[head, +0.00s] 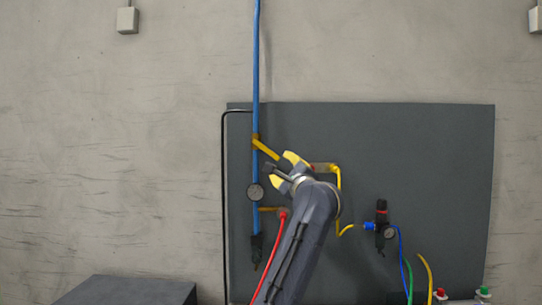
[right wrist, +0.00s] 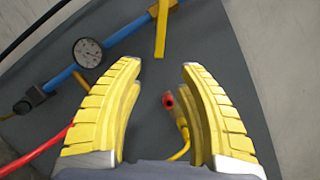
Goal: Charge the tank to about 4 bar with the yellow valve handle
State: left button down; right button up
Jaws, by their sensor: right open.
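The yellow valve handle (head: 267,150) slants down to the right from the blue vertical pipe (head: 256,80). In the right wrist view the handle (right wrist: 161,30) lies beyond the fingertips, near the top edge. My right gripper (head: 280,170) is open and empty, just below and right of the handle's free end; its yellow fingers (right wrist: 160,68) stand wide apart. A round gauge (head: 254,192) sits on the pipe below the handle; it also shows in the right wrist view (right wrist: 88,52), with its reading too small to tell. I cannot identify the tank. My left gripper is out of view.
A dark grey panel (head: 420,140) stands behind the pipe. A red hose (head: 269,258) runs beside my right arm. A black regulator (head: 381,215) with a small gauge is at the right. A dark box (head: 130,290) is at lower left.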

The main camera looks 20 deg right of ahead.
aim_at(272, 154)
jog(key=x, duration=1.4)
jog(key=shift+w, duration=0.1)
grip_shut()
dwell(0.4)
